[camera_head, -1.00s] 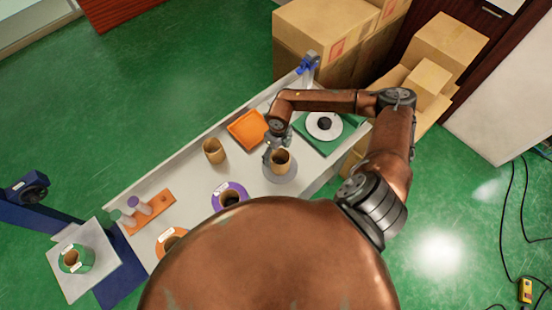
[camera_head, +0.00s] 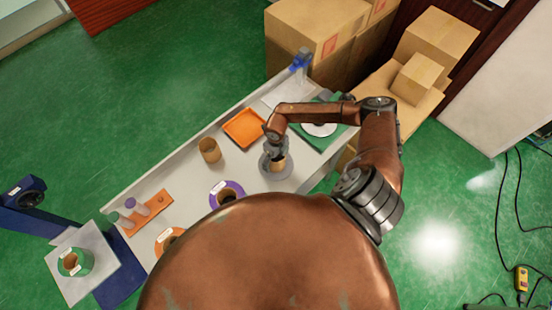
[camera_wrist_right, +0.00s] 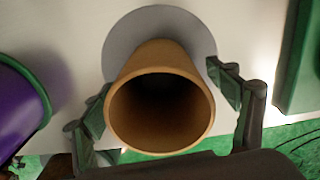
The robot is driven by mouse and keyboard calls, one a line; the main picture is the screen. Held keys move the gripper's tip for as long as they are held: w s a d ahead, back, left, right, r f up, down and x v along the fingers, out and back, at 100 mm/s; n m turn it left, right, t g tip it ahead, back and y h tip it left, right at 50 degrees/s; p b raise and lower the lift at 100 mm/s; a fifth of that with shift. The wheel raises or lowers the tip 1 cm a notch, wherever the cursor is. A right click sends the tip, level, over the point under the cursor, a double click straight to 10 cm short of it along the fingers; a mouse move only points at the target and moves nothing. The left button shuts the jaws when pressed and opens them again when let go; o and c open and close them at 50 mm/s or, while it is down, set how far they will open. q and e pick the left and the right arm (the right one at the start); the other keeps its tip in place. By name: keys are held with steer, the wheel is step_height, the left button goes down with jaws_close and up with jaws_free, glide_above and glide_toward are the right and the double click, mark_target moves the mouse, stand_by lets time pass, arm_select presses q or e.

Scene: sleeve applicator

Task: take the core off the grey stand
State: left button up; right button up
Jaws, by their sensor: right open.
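The brown cardboard core (camera_head: 279,165) stands upright on the round grey stand (camera_head: 290,176) on the table. In the right wrist view the core (camera_wrist_right: 160,100) shows its open top end, with the grey stand (camera_wrist_right: 150,25) below it. My right gripper (camera_head: 275,150) is over the core in the head view, hiding part of it. In the wrist view the right gripper's fingers (camera_wrist_right: 160,105) are spread to either side of the core; a gap shows at the right finger, and I cannot tell whether the left one touches. My left gripper is not in view.
A second core (camera_head: 210,151) stands to the left. A purple roll (camera_head: 227,191) is at the front; in the wrist view a purple roll (camera_wrist_right: 18,105) is at the left.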

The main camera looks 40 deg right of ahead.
steer(key=shift+c, duration=0.4)
steer(key=c, duration=1.2)
steer(key=shift+r, duration=0.1)
